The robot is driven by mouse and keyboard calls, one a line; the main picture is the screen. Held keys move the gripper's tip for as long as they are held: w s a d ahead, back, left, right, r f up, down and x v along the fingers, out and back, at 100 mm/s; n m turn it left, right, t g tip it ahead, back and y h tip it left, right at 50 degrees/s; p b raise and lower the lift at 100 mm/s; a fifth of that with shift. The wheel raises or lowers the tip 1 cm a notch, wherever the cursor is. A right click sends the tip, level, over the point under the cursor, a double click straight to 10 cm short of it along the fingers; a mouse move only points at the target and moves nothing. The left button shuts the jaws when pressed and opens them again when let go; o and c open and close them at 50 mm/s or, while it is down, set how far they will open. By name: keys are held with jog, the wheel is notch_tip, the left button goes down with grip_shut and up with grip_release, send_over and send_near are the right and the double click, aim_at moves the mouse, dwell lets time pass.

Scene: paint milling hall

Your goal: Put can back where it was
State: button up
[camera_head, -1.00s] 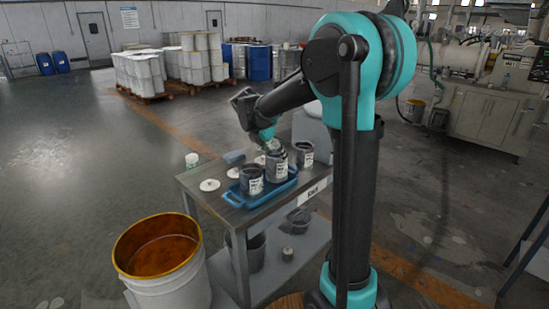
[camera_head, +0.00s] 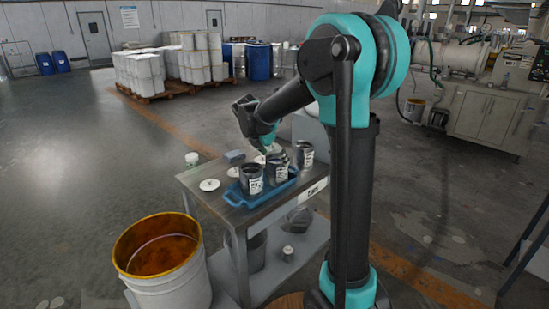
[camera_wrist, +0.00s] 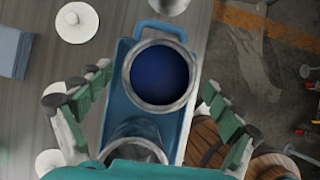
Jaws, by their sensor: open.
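A blue tray (camera_head: 233,201) lies on the grey table. Two grey open cans with white labels stand in it: a left can (camera_head: 251,181) and a middle can (camera_head: 278,170). A third can (camera_head: 304,153) stands just past the tray's far end. My gripper (camera_head: 277,150) is above the middle can. In the wrist view my gripper (camera_wrist: 152,108) is open, with one finger on each side of the middle can (camera_wrist: 160,76), which holds dark blue paint. The left can (camera_wrist: 135,148) is partly hidden by my gripper. The third can (camera_wrist: 168,5) is cut off at the top.
A white container (camera_head: 192,160) is near the table's corner. A large bucket with orange residue (camera_head: 160,255) stands at the front left.

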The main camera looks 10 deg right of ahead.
jog(key=v, duration=1.2)
jog(key=s+d+f+m+y, duration=0.2)
jog(key=s+d+f+m, duration=0.3)
jog(key=s+f+m, duration=0.7)
jog(key=s+d+f+m+y, duration=0.2)
jog(key=s+d+f+m, duration=0.2)
jog(key=s+f+m, duration=0.8)
jog(key=shift+s+d+m+t+y, duration=0.35)
jog(key=shift+s+m, duration=0.25)
jog(key=shift+s, duration=0.5)
jog(key=shift+f, duration=0.15)
